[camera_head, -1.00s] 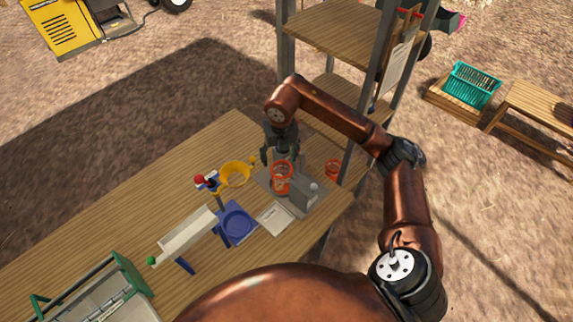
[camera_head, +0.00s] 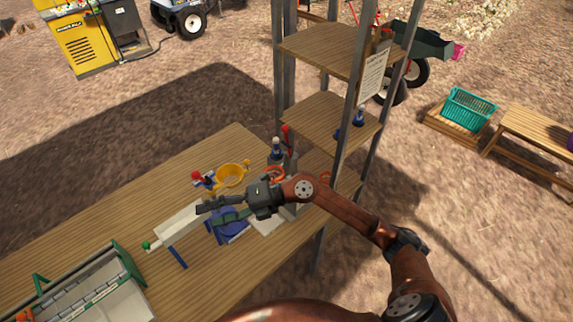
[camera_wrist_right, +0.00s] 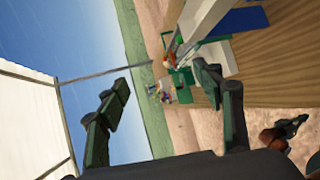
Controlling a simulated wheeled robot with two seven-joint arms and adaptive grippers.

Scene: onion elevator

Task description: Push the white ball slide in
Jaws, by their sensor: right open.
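The white ball slide (camera_head: 178,224) is a long tilted trough on blue legs (camera_head: 177,257) on the table. A green knob (camera_head: 147,245) is at its lower left end. My right gripper (camera_head: 207,212) is open and empty, pointing left at the slide's upper right end. My left gripper is out of view.
A green-and-white box (camera_head: 128,266) sits at the table's left front. A shelf rack (camera_head: 330,115) rises on the right. The table's (camera_head: 120,208) back left is clear.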

